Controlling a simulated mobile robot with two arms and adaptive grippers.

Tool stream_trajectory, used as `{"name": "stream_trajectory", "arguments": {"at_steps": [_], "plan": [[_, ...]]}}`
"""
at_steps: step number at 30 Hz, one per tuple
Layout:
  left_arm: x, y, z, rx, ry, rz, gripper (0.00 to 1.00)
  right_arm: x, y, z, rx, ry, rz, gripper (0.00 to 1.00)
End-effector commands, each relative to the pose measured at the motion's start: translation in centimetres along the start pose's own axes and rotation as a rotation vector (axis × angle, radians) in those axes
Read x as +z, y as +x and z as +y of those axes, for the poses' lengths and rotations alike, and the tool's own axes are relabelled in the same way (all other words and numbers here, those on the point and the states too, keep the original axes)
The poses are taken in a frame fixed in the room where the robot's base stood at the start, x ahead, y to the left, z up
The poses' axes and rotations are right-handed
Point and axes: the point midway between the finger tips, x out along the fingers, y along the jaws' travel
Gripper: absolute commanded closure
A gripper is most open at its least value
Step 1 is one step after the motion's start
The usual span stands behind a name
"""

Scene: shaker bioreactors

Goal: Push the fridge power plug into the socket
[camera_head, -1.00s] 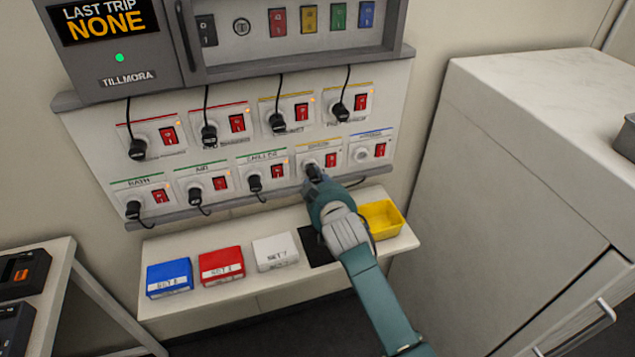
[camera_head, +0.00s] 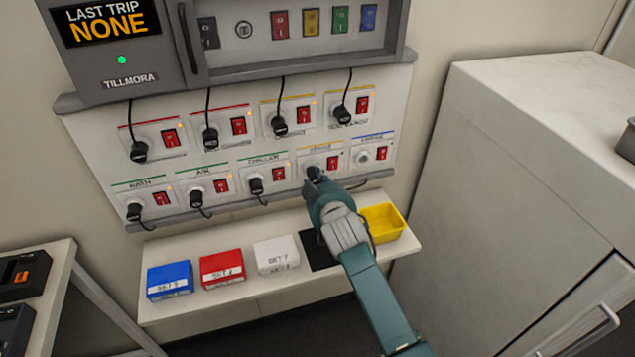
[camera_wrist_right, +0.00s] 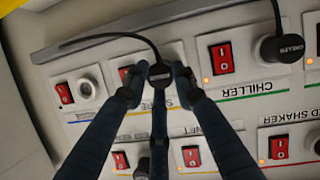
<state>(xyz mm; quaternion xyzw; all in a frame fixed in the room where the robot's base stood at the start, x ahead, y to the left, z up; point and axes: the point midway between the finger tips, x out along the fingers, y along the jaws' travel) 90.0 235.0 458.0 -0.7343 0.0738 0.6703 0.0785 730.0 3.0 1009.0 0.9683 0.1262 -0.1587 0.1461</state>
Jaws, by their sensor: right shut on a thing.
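My right gripper (camera_head: 313,183) is at the fourth outlet (camera_head: 318,161) of the lower row, whose label has a yellow line and is hard to read. It is shut on a black plug (camera_head: 314,172), which also shows between the fingertips in the right wrist view (camera_wrist_right: 159,75). A black cable loops from the plug. The plug is at the outlet's face; the fingers hide how deep it sits. Beside it is an empty round socket (camera_head: 361,157) under a blue line, also in the wrist view (camera_wrist_right: 87,88). My left gripper is not in view.
Several other black plugs, such as the chiller plug (camera_head: 256,187), sit in neighbouring outlets with red switches. Below, a white shelf (camera_head: 225,292) bears blue, red and white boxes and a yellow bin (camera_head: 383,222). A white cabinet (camera_head: 520,150) stands at right.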

Motion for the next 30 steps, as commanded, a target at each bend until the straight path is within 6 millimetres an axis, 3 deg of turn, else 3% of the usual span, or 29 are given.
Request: {"name": "stream_trajectory", "arguments": {"at_steps": [30], "plan": [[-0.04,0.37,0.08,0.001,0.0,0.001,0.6,-0.35,0.89,-0.01,0.004,0.002,0.007,1.0]]}}
